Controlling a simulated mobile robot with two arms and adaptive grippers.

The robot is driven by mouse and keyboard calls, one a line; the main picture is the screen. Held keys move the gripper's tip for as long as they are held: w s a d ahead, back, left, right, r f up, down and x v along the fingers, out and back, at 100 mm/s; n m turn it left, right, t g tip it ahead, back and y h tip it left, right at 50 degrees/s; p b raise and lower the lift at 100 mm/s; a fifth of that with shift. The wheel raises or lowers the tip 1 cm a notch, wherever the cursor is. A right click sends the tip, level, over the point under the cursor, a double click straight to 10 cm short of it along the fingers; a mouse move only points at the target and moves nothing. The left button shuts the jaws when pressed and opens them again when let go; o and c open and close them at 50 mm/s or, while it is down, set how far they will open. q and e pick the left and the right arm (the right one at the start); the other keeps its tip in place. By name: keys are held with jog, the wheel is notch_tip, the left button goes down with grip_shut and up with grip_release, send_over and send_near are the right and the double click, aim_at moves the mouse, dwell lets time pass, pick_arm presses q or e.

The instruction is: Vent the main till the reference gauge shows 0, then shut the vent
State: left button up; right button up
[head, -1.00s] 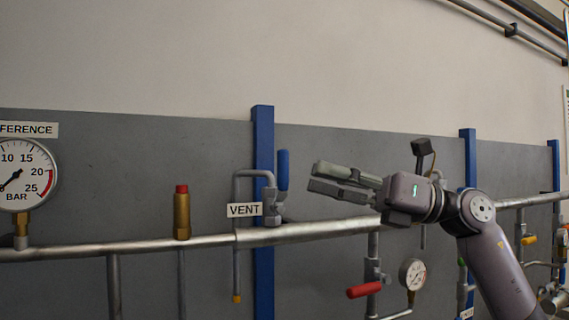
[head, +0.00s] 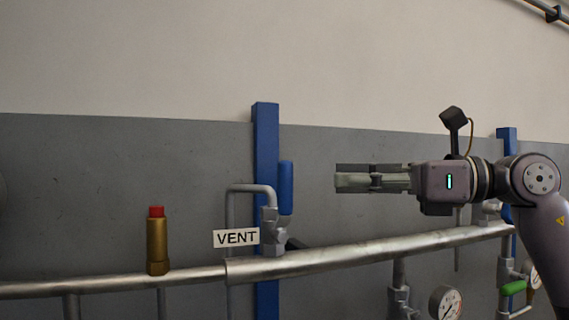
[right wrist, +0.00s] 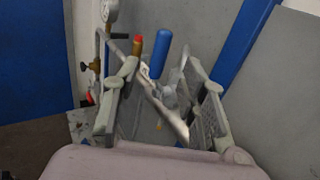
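The reference gauge's face is out of the head view; a gauge (right wrist: 110,12) at the top of the right wrist view is unreadable. My left gripper is not in view.
The main pipe (head: 330,258) runs across below the valve. A brass fitting with a red cap (head: 157,240) stands on it at left. A blue post (head: 266,140) rises behind the valve. A small gauge (head: 445,303) and green handle (head: 513,288) are lower right.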

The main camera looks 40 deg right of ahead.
aim_at(290, 176)
jog(key=p+x, duration=0.3)
jog(key=x, duration=0.1)
jog(key=p+x, duration=0.3)
jog(key=x, duration=0.2)
jog(key=shift+w+r, duration=0.15)
jog(key=shift+r, duration=0.05)
jog(key=shift+w+a+f+p, duration=0.15)
jog(key=shift+w+f+p, duration=0.05)
jog(key=shift+w+p, duration=0.15)
jog(key=shift+a, duration=0.15)
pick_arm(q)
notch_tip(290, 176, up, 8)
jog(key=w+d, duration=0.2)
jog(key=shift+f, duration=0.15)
pick_arm(e)
grip_shut()
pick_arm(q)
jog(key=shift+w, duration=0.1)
